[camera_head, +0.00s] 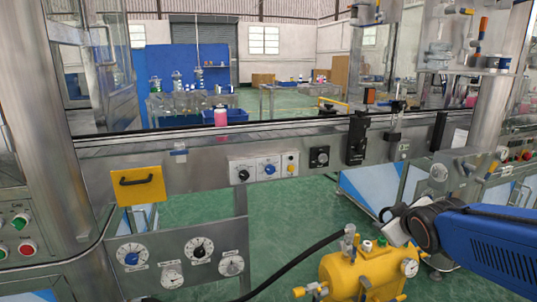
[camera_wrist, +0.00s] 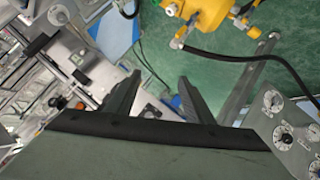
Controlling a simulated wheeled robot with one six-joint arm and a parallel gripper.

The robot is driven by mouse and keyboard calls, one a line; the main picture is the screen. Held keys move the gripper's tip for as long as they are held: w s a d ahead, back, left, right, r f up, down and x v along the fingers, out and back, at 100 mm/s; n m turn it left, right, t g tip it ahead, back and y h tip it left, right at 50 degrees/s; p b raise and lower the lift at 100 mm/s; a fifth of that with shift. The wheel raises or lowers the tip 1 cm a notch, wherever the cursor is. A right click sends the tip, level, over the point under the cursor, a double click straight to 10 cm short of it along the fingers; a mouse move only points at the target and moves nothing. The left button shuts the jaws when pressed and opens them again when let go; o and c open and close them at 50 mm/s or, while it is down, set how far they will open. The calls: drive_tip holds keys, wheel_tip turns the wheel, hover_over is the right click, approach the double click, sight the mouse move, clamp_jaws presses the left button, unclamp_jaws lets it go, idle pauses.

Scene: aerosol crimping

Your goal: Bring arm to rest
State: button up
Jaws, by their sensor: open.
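My arm comes in from the right edge of the head view, with a blue cover and a dark wrist ring. My gripper (camera_wrist: 160,84) shows in the wrist view with its two dark fingers spread apart and nothing between them. In the head view the gripper end (camera_head: 392,222) points left, in front of the machine and above the yellow tank (camera_head: 362,272). The finger gap is too small to make out there. The yellow tank also shows at the top of the wrist view (camera_wrist: 205,14), apart from the fingers.
A steel machine frame with a conveyor (camera_head: 290,130) crosses the head view. A black hose (camera_head: 290,265) runs left from the tank. A gauge panel (camera_head: 180,258) stands lower left. Green floor (camera_head: 290,208) shows between.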

drive_tip(key=s+a+f+m+g, duration=0.2)
drive_tip(key=s+f+m+g, duration=0.1)
drive_tip(key=s, duration=0.8)
drive_tip(key=s+a+f+m+g+y, duration=0.1)
drive_tip(key=s+a+f+m+g, duration=0.1)
drive_tip(key=s, duration=1)
drive_tip(key=shift+s+a+f+m+g, duration=0.15)
drive_tip(key=shift+f+m+g, duration=0.4)
drive_tip(key=shift+g, duration=0.25)
drive_tip(key=shift+r, duration=0.1)
